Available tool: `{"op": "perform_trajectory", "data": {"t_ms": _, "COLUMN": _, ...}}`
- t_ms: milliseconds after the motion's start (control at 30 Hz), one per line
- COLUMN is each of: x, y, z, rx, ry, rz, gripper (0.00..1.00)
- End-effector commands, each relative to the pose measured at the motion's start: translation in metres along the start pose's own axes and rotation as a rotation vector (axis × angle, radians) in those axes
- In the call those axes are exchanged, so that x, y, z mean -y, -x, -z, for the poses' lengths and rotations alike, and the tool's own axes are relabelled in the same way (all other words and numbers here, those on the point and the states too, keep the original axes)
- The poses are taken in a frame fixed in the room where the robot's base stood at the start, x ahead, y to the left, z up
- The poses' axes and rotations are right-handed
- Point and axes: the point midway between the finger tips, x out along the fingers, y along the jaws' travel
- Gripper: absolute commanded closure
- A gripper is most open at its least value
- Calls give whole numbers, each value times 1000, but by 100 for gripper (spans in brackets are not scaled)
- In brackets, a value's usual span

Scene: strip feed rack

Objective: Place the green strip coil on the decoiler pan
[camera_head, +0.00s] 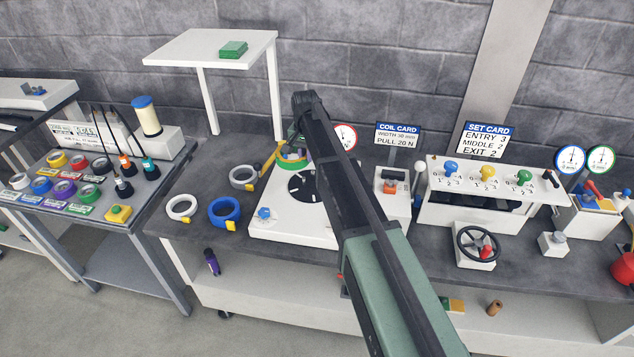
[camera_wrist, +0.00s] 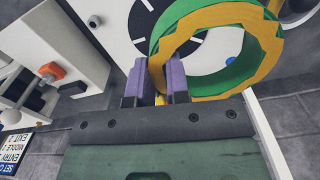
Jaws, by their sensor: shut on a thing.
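The green strip coil (camera_head: 292,163), a green ring with a yellow face, is at the back-left of the decoiler pan (camera_head: 302,187). In the wrist view the coil (camera_wrist: 268,32) is tilted, and my gripper (camera_wrist: 165,68) is shut on its rim with purple fingers. The pan, black with white marks, shows partly behind the coil in the wrist view (camera_wrist: 150,18); its back is hidden by the coil and my arm. The coil appears raised, but I cannot tell how far. In the head view my arm hides most of my gripper.
A white coil (camera_head: 181,207), a blue coil (camera_head: 224,209) and a grey coil (camera_head: 244,177) lie left of the white decoiler base (camera_head: 290,232). A raised white shelf (camera_head: 190,48) stands behind. The coil card (camera_head: 398,134) and lever box (camera_head: 393,188) are to the right.

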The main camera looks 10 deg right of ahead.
Motion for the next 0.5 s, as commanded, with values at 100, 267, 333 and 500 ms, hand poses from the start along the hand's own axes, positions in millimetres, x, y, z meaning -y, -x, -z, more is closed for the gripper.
{"op": "perform_trajectory", "data": {"t_ms": 100, "x": 9, "y": 19, "z": 13, "rx": 0, "ry": 431, "rz": 0, "gripper": 100}}
{"op": "perform_trajectory", "data": {"t_ms": 267, "x": 19, "y": 35, "z": 28, "rx": 0, "ry": 1039, "rz": 0, "gripper": 100}}
{"op": "perform_trajectory", "data": {"t_ms": 333, "x": 23, "y": 42, "z": 35, "rx": 0, "ry": 1304, "rz": 0, "gripper": 100}}
{"op": "perform_trajectory", "data": {"t_ms": 500, "x": 33, "y": 59, "z": 50, "rx": 1, "ry": 1952, "rz": 0, "gripper": 100}}
